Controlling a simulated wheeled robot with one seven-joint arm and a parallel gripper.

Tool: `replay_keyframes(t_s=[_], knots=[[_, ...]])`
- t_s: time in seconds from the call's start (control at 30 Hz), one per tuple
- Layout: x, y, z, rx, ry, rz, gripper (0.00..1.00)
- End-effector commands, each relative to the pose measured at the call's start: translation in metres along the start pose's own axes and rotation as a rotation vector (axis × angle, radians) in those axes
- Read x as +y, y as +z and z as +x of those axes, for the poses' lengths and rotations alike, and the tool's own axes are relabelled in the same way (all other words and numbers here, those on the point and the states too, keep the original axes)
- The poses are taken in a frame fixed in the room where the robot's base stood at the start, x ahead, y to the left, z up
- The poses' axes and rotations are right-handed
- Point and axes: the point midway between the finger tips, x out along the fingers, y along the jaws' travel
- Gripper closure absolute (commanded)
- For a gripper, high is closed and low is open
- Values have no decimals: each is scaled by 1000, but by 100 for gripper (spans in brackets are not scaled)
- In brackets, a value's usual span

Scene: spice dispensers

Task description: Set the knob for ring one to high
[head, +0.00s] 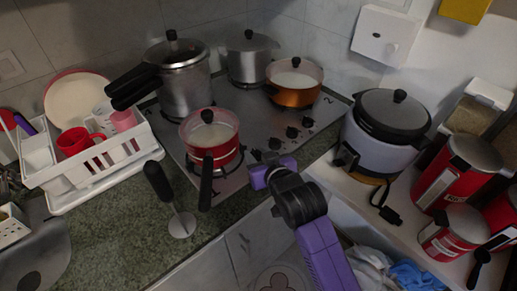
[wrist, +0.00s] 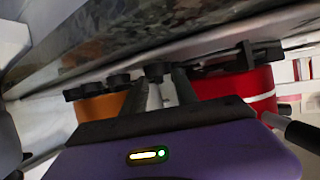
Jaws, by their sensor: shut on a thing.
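A row of black stove knobs (head: 292,132) runs along the right side of the steel cooktop (head: 235,118). My purple gripper (head: 262,165) is at the near end of this row, just right of the red pot. In the wrist view, my gripper's fingers (wrist: 163,92) are closed around a dark knob (wrist: 155,71), the one closest to the red pot. The other knobs (wrist: 92,88) show to its left, in front of the orange pot. The knob's marking and setting, and any ring number, cannot be read.
The red pot (head: 222,153) has a black handle (head: 206,182) pointing to the front, near my gripper. An orange pot (head: 294,94), a pressure cooker (head: 184,90) and a lidded pot (head: 247,62) stand on the cooktop. A rice cooker (head: 382,150) is at right.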

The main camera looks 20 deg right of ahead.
Motion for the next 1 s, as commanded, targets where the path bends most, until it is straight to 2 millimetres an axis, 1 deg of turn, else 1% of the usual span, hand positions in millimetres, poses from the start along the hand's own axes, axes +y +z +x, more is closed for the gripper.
replay_keyframes(t_s=[0.37, 0.77, 0.8, 0.87, 0.9, 1.0], knots=[[-3, 4, 1, -4, 139, 54, 100], [-2, 3, 0, -2, 154, 62, 100], [-2, 3, 0, -2, 154, 62, 58], [-2, 3, 0, -1, 153, 62, 46], [-2, 2, 0, -1, 153, 62, 44], [-2, 2, 0, 1, 153, 62, 44]])
